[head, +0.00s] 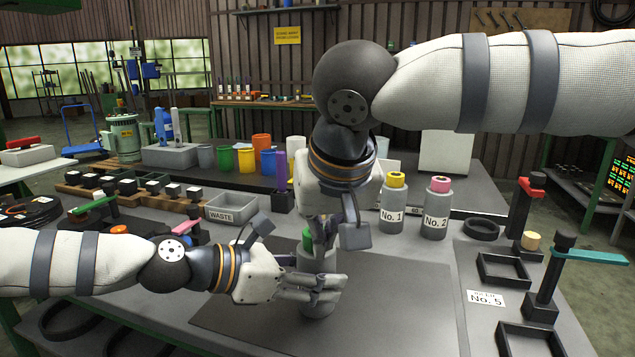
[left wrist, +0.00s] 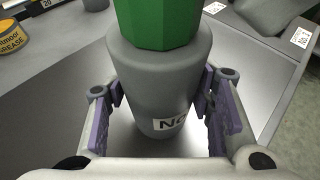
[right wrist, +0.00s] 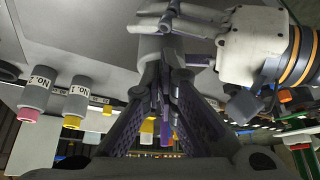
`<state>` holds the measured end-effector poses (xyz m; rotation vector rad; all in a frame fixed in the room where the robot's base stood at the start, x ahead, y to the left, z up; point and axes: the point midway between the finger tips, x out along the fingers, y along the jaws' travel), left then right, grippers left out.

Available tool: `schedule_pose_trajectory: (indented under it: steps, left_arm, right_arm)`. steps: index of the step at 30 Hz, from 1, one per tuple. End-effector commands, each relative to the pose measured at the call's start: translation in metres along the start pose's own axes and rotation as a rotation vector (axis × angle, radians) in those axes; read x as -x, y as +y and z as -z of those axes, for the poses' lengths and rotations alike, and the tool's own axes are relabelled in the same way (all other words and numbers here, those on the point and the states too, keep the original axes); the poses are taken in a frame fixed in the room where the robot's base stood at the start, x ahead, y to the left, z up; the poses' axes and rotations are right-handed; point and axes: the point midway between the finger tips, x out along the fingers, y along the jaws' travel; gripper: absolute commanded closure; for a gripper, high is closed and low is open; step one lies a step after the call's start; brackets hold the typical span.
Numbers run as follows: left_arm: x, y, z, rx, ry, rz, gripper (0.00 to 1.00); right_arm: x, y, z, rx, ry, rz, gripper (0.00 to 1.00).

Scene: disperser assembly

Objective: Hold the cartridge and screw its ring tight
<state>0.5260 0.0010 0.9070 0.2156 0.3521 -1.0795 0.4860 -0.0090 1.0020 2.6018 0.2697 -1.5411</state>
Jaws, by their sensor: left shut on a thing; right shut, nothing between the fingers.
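The cartridge (head: 317,307) is a grey bottle-shaped cylinder, roughly upright over the dark mat, with a green ring (head: 307,243) on top. My left gripper (head: 318,287) is shut around its grey body from the left. The left wrist view shows a finger on each side of the cartridge (left wrist: 160,80), below the green ring (left wrist: 160,22), and part of a label. My right gripper (head: 325,250) points down close by the ring, shut and empty. It partly hides the ring in the head view. Whether it touches the ring I cannot tell. In the right wrist view its fingertips (right wrist: 162,70) come together.
Bottles No. 1 (head: 393,205) and No. 2 (head: 436,210) stand behind to the right. A grey WASTE bin (head: 232,209) is behind to the left. Clamp stands and black square frames (head: 503,270) fill the right side. The dark mat (head: 400,310) is clear at the front right.

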Motion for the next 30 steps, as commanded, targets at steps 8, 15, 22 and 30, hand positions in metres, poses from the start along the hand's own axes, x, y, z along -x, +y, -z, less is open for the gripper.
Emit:
schedule_pose_trajectory:
  steps: [8, 15, 22, 30]
  left_arm:
    - [-0.002, -0.006, -0.002, -0.009, -0.001, 0.016, 0.99]
    - [-0.002, -0.006, -0.002, -0.007, -0.001, 0.016, 0.99]
    - [-0.001, -0.004, -0.002, -0.004, -0.001, 0.011, 0.99]
    - [-0.001, -0.002, -0.001, -0.003, -0.001, 0.006, 0.99]
  right_arm:
    - [-0.004, -0.001, -0.001, 0.002, -0.004, 0.001, 1.00]
    - [-0.001, -0.002, -0.007, 0.004, -0.005, 0.000, 1.00]
    - [0.022, -0.002, 0.004, 0.001, -0.001, 0.001, 1.00]
    - [0.053, -0.003, 0.020, 0.002, -0.001, 0.002, 1.00]
